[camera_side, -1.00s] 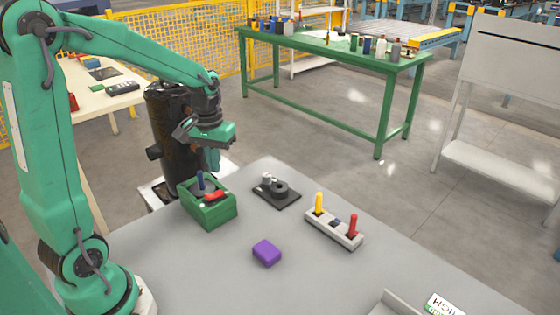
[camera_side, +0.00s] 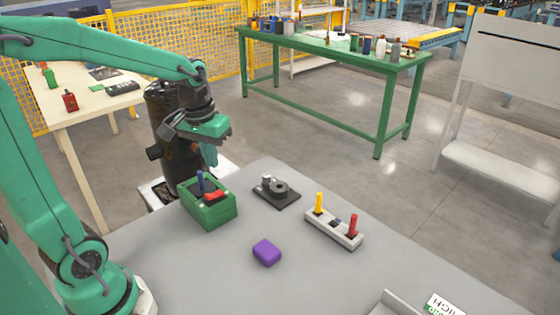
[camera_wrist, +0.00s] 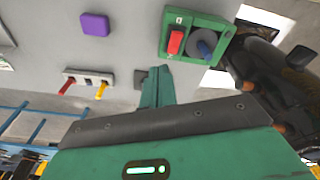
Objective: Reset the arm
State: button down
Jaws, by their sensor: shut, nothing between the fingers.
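My gripper (camera_side: 210,155) is shut and empty, its fingers pointing down above and behind the green box. It also shows in the wrist view (camera_wrist: 157,76), with clear space around its tips. The green box (camera_side: 211,215) stands at the back left of the grey table (camera_side: 210,275). It holds a blue peg (camera_side: 200,183) on a grey round part and a red piece (camera_side: 215,195); the wrist view shows the red piece (camera_wrist: 175,42) and blue peg (camera_wrist: 204,48) too.
A black fixture (camera_side: 277,192) and a pale block (camera_side: 333,230) with yellow and red pegs stand right of the box. A purple block (camera_side: 266,252) lies in front. A black cylinder (camera_side: 172,130) stands behind the box. A grey tray edge (camera_side: 392,303) is at front right.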

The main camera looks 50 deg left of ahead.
jog(key=s+d+r+m+t, duration=0.3)
jog(key=s+d+r+m, duration=0.1)
jog(key=s+d, duration=0.3)
jog(key=shift+s+r+t, duration=0.4)
jog(key=shift+s+r, duration=0.05)
jog(key=shift+s, duration=0.3)
jog(key=c, duration=2.2)
grip_release()
jog(key=shift+s+d+m, duration=0.2)
jog(key=shift+s+m, duration=0.1)
jog(key=shift+s, duration=0.2)
